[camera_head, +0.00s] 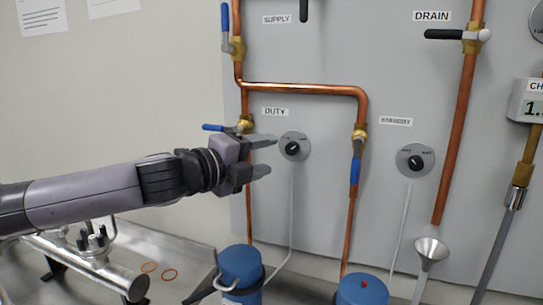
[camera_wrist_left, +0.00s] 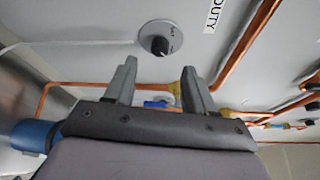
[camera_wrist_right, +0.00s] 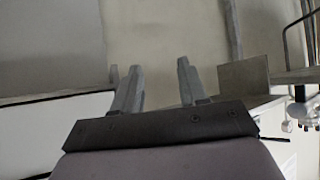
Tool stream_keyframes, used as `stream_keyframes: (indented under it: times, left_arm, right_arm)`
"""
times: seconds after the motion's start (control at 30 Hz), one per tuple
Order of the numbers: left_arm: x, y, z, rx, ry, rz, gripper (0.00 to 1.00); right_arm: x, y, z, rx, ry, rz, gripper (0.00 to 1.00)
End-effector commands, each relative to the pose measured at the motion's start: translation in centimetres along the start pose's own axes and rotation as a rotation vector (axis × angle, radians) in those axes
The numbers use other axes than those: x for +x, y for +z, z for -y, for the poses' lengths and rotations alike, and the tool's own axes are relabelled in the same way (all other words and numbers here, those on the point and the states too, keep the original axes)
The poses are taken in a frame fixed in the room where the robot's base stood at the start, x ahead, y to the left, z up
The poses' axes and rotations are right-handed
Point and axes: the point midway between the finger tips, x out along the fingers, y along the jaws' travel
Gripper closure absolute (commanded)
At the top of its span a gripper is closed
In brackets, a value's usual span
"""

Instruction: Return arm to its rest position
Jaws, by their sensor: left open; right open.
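My left arm (camera_head: 90,197) reaches in from the left in the head view. My left gripper (camera_head: 266,156) is open and empty in front of the panel, just left of the DUTY knob (camera_head: 294,147). In the left wrist view its two fingers (camera_wrist_left: 157,82) stand apart with nothing between them, and the round knob (camera_wrist_left: 160,42) shows beyond them. My right gripper (camera_wrist_right: 160,85) is open and empty in the right wrist view, facing a plain pale wall. The right arm is not in the head view.
Copper pipes (camera_head: 300,88) with valves run along the grey panel (camera_head: 390,60). A blue-handled valve (camera_head: 240,125) is close behind my left gripper. The STANDBY knob (camera_head: 416,161), a funnel (camera_head: 431,252) and two blue-topped pumps (camera_head: 240,266) are nearby. A steel cylinder (camera_head: 90,262) lies below my left arm.

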Motion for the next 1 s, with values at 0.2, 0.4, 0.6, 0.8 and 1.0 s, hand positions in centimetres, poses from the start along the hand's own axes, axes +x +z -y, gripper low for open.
stream_keyframes:
  times: [0.2,0.4,0.6,0.8,1.0]
  left_arm:
    - [-0.8,0.0,0.0,0.001,0.0,0.0,0.45]
    - [-0.8,0.0,0.0,0.001,0.0,0.0,0.45]
    - [-0.5,-1.3,-1.1,-0.034,0.012,-0.013,0.45]
    - [-0.1,-6.2,-5.3,-0.195,0.062,-0.047,0.45]
    - [-0.8,-10.9,-9.2,-0.408,0.115,-0.051,0.45]
  right_arm:
    - [0.1,0.1,0.0,0.0,0.0,0.0,0.57]
    - [0.0,0.1,0.0,0.0,0.0,0.0,0.57]
    - [0.1,0.1,0.0,0.0,0.0,0.0,0.57]
    - [0.0,0.1,0.0,0.0,0.0,0.0,0.57]
    - [0.0,0.1,0.0,0.0,0.0,0.0,0.57]
